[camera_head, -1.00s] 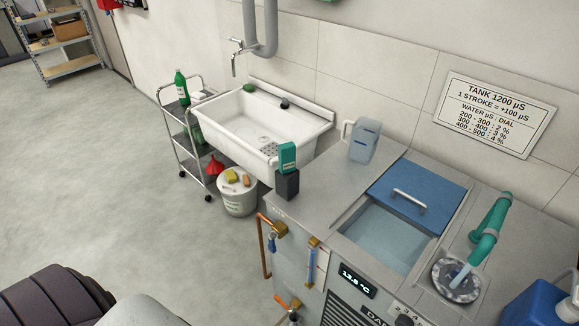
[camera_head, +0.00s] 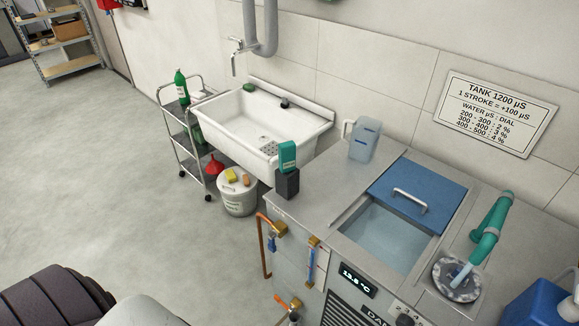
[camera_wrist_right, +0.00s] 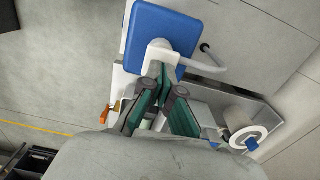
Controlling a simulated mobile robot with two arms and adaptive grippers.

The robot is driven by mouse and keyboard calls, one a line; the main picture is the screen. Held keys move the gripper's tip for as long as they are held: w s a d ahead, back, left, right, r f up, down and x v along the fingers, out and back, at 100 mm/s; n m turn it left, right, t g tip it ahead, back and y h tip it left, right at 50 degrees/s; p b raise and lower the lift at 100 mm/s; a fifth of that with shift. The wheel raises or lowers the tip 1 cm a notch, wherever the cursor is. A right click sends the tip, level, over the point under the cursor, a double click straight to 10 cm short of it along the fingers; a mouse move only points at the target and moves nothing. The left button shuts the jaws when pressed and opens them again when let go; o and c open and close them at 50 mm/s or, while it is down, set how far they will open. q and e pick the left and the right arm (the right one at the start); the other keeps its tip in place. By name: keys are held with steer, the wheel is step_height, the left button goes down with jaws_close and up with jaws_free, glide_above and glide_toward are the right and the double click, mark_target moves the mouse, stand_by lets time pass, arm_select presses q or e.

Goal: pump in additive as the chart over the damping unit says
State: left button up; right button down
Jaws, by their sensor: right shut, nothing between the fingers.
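The chart (camera_head: 495,114) on the wall reads tank 1200 µS, 1 stroke = +100 µS, with water bands and dial percentages. Below it is the damping unit (camera_head: 350,225) with a blue lid (camera_head: 418,196), partly open over liquid. A blue canister (camera_head: 537,306) stands at the lower right, cut by the frame edge. The right wrist view shows a blue canister (camera_wrist_right: 160,32) with a white pump head and spout (camera_wrist_right: 160,56). My right gripper (camera_wrist_right: 165,82) is shut and empty, its green fingers at the white pump head; contact is unclear. My left gripper is out of view.
A teal meter (camera_head: 287,156) stands in a dark holder on the near-left corner. A jug (camera_head: 363,140) stands behind. A teal pipe (camera_head: 491,226) pours into a round basin (camera_head: 457,279). A sink (camera_head: 263,120), trolley (camera_head: 182,112) and bucket (camera_head: 238,202) stand left; open floor lies beyond.

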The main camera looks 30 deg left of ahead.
steer(key=shift+f+b, duration=1.05)
steer(key=shift+f, duration=0.5)
steer(key=shift+r, duration=0.1)
steer(key=shift+r+p, duration=1.15)
steer(key=shift+r, duration=0.6)
steer(key=shift+f, duration=0.2)
